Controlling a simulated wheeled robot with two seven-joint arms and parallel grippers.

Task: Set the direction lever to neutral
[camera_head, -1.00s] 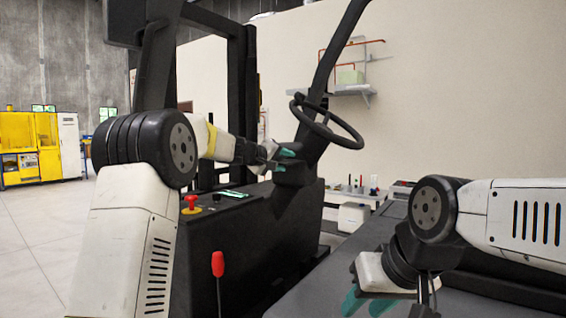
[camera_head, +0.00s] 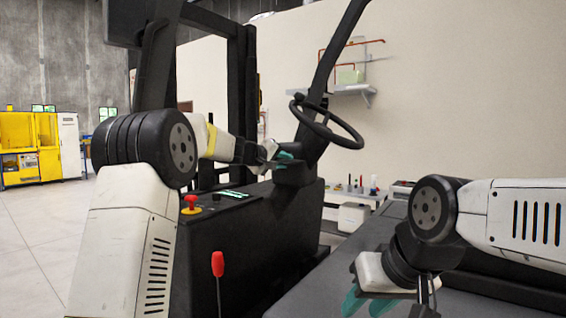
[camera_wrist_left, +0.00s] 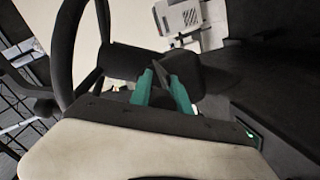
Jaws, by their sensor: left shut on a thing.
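My left gripper (camera_head: 284,160) is at the steering column, just below the steering wheel (camera_head: 326,122). In the left wrist view, its green fingers (camera_wrist_left: 163,92) are shut on a thin dark lever (camera_wrist_left: 160,70), which looks like the direction lever, beside the dark column housing (camera_wrist_left: 180,72). The fingers hide part of the lever, and its exact setting cannot be read. My right gripper (camera_head: 366,303) hangs low at the right with its green fingers apart and nothing seen between them.
The black console (camera_head: 255,230) carries a red knob (camera_head: 191,201) on a yellow base. A red-topped lever (camera_head: 218,266) stands in front. The dark seat or deck surface (camera_head: 320,285) lies below my right arm. A white bench with tools is behind.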

